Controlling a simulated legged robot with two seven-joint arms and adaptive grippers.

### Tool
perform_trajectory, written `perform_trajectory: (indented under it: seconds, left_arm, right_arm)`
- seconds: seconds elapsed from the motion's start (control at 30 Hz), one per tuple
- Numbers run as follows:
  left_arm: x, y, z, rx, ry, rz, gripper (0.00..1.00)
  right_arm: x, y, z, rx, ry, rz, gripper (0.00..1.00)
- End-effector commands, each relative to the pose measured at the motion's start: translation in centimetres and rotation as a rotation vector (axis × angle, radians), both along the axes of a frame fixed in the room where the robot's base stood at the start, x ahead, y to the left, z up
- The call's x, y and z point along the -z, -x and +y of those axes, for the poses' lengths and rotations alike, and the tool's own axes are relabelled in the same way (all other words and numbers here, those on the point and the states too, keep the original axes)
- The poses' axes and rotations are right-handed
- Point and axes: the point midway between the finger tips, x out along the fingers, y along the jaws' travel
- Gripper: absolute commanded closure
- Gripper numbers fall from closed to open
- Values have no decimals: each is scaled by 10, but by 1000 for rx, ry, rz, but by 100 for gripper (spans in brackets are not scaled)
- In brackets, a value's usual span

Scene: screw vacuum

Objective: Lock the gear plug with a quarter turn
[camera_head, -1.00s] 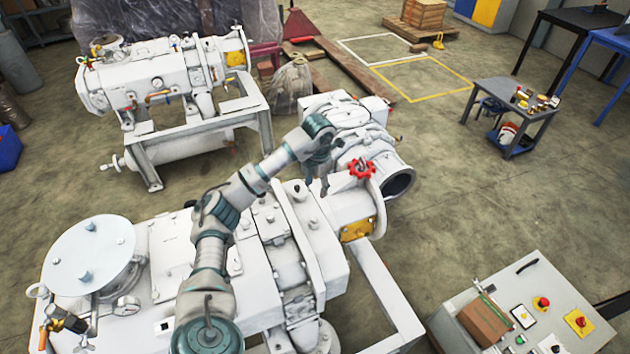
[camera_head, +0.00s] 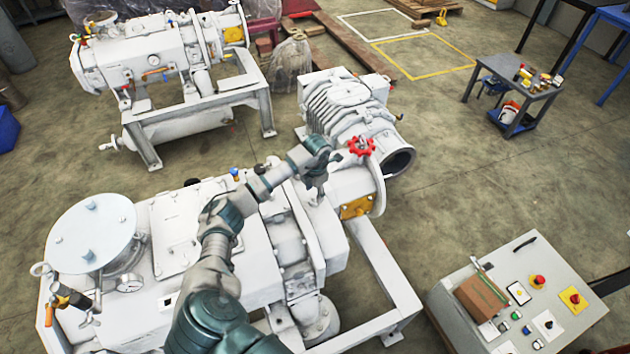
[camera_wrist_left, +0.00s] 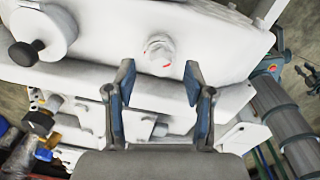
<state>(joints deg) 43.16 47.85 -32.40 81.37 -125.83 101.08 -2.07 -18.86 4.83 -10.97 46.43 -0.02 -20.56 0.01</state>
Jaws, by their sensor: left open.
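My left gripper (camera_head: 316,188) hangs at the end of my left arm over the right end of the near white vacuum pump (camera_head: 135,255). In the left wrist view its two dark fingers (camera_wrist_left: 160,80) are apart, with nothing between them. A white round fitting with red marks (camera_wrist_left: 159,52), likely the gear plug, sits on the white housing just beyond the fingertips, roughly centred between them. It looks apart from both fingers. In the head view I cannot make out this fitting near the gripper. My right gripper is out of view.
A red star-shaped handwheel (camera_head: 362,147) stands close right of the gripper. A ribbed motor housing (camera_head: 347,105) lies behind it. A control box (camera_head: 520,300) stands at the lower right, and a small tool cart (camera_head: 515,85) at upper right. Open floor lies between them.

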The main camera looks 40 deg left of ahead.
Motion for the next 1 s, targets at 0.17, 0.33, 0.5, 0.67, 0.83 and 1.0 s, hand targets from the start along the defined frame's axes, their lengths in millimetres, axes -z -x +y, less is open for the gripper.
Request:
perform_trajectory:
  seconds: [0.17,0.33,0.5,0.67,0.83,1.0]
  left_arm:
    - [17,0,1,-1,1,0,46]
    - [22,0,1,-1,0,0,46]
    - [22,0,1,0,0,0,46]
    - [22,0,1,0,0,0,84]
    - [22,0,1,-1,0,1,100]
    - [23,0,2,84,-2,0,100]
  right_arm:
    - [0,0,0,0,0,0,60]
    - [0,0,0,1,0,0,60]
    - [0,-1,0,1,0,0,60]
    - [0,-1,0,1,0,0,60]
    - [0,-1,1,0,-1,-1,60]
    - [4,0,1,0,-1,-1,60]
